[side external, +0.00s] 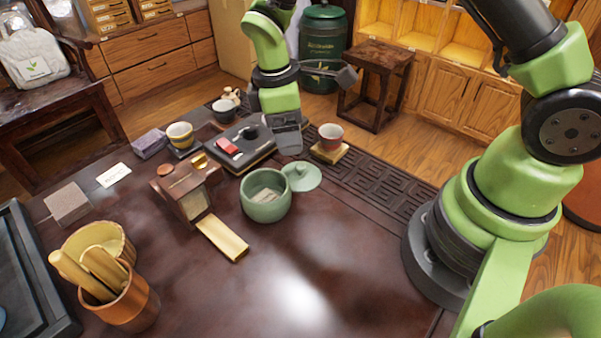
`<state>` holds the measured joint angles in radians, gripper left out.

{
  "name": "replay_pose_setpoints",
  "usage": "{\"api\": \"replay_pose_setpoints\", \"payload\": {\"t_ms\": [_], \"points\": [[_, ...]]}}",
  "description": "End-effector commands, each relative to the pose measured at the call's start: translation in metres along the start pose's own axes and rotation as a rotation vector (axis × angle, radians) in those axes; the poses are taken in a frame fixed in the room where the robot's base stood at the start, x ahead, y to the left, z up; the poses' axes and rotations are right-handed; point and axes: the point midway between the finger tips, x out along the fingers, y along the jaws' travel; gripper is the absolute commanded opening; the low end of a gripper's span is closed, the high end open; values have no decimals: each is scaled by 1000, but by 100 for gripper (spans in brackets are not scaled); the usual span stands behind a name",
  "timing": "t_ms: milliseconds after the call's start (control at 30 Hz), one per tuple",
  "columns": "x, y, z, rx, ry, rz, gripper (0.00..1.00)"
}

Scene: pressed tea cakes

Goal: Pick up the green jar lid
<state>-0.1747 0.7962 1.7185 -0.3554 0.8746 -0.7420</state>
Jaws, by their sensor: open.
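The pale green jar lid (306,183), a round disc with a small knob, is just right of and behind the open green jar (266,206). Its left edge meets the jar's rim in the picture; I cannot tell whether they touch. Pale contents show inside the jar. My gripper (289,153) points down just behind and above the lid, a little to its left in the side external view. It is open and appears empty. Its fingers are seen nearly edge-on, so the gap between them is hidden.
A black tray with a red item (228,146) is left of my gripper. A red cup (331,134) stands on a small coaster to the right. A wooden box (184,196) and a gold strip (222,240) are left of the jar. The front middle of the table is clear.

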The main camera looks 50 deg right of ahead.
Motion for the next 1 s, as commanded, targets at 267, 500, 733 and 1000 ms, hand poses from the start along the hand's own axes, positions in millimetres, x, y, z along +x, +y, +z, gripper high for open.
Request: {"api": "replay_pose_setpoints", "payload": {"t_ms": [267,500,733,1000], "points": [[40,0,1,-3,-6,-4,75],[63,1,5,0,-6,-5,75],[94,3,7,-2,-5,-4,75],[98,3,6,-1,-2,-2,75]]}}
